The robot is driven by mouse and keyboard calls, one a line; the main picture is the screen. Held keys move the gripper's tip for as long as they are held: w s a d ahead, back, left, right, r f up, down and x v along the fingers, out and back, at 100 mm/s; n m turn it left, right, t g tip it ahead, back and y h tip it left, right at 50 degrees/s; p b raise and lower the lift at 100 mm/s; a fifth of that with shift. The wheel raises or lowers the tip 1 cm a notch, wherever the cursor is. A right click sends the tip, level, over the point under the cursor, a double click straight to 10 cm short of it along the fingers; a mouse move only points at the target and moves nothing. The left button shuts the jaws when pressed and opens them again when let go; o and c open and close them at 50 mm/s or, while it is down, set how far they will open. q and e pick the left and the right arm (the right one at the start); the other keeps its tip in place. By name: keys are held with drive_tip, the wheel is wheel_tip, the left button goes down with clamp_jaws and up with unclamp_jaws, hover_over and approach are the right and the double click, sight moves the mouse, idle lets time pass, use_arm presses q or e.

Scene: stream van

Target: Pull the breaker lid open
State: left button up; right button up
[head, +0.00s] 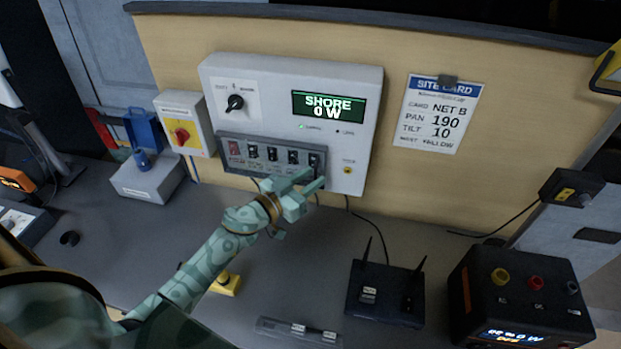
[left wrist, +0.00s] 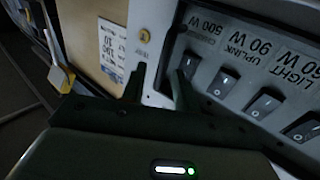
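The breaker panel with its grey lid frame (head: 225,143) is on the front of the white power box (head: 373,95). Its row of dark rocker switches shows, and I cannot tell whether a clear cover lies over them. My left gripper (head: 315,184) is at the panel's lower right corner and hides part of it. In the left wrist view the left gripper (left wrist: 160,88) has its two dark fingers apart, near the panel's grey edge (left wrist: 176,48), with nothing visibly held between them. Contact with the edge cannot be told. My right gripper is not in view.
A yellow and red switch box (head: 184,124) is left of the power box, and a site card (head: 438,115) is on the wall to the right. A black router (head: 386,292) with antennas and a black power unit (head: 520,295) stand on the grey bench (head: 215,205).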

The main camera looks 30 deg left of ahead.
use_arm(q)
drive_tip(key=shift+w+d, duration=0.15)
drive_tip(key=shift+w, duration=0.1)
drive_tip(key=shift+s, duration=0.1)
clamp_jaws()
